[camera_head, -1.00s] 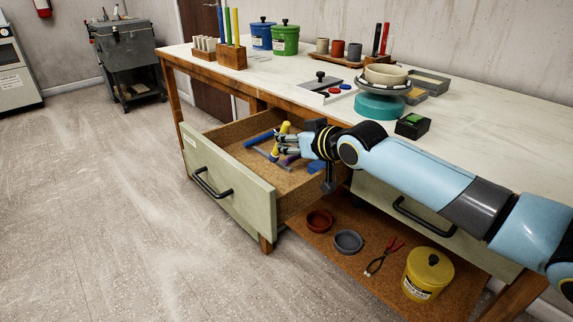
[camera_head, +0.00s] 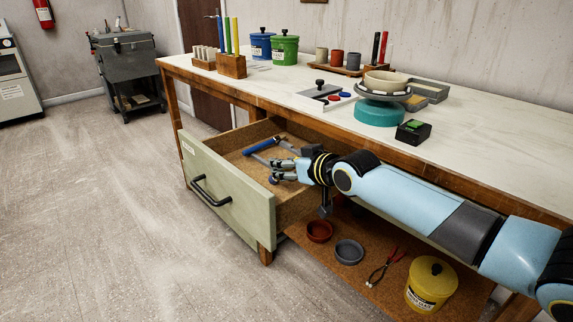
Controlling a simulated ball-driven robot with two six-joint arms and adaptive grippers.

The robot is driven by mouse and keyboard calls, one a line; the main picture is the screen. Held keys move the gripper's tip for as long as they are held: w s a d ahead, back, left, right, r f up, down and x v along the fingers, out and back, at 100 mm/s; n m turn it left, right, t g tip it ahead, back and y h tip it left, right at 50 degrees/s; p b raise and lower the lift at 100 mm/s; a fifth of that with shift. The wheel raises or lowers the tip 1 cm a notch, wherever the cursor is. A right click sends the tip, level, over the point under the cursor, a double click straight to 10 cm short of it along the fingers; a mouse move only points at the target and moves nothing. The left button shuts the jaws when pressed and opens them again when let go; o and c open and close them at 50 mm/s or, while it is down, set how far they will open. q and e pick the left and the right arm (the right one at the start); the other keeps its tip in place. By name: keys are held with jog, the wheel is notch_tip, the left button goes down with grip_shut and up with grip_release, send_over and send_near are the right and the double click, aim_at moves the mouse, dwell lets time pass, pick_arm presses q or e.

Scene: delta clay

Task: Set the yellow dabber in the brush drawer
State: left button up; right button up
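The brush drawer (camera_head: 232,205) is pulled out from the bench, with a pale green front and a cork-brown floor. My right gripper (camera_head: 266,167) is inside the drawer, low over its floor. Its fingers are spread apart and nothing shows between them. A blue-handled tool (camera_head: 262,144) lies in the drawer just beyond the fingers. My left gripper is not in view.
The bench top (camera_head: 300,75) bears a wooden block of upright tools (camera_head: 231,66), lidded blue (camera_head: 262,46) and green (camera_head: 285,50) tubs and a turntable (camera_head: 379,112) with a bowl. The shelf below holds dishes (camera_head: 348,251), pliers (camera_head: 385,266) and a yellow tub (camera_head: 431,285).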

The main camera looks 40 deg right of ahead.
jog(key=shift+r, duration=0.2)
jog(key=shift+s+r+p, duration=0.15)
jog(key=shift+s+p, duration=0.2)
jog(key=p+v, duration=0.5)
jog(key=v, duration=0.6)
jog(key=s+d+f+g+h, duration=0.1)
jog(key=s+f+g, duration=0.1)
jog(key=s+f, duration=0.45)
jog(key=s+d+f+g, duration=0.1)
jog(key=s+f+g, duration=0.15)
jog(key=f, duration=0.75)
jog(key=s+d+f+g+h, duration=0.1)
jog(key=s+f, duration=0.4)
jog(key=f, duration=0.3)
jog(key=s+a+f+g, duration=0.2)
jog(key=s+f, duration=0.3)
jog(key=s, duration=0.5)
jog(key=s+a+f+g+y, duration=0.1)
jog(key=s+a+f+g, duration=0.2)
jog(key=s, duration=0.6)
jog(key=s+a+f+n+g, duration=0.1)
jog(key=s+a+f+g, duration=0.1)
jog(key=s+a+f, duration=0.4)
jog(key=s+f, duration=0.2)
jog(key=s, duration=0.2)
jog(key=shift+s, duration=0.3)
jog(key=shift+f, duration=0.1)
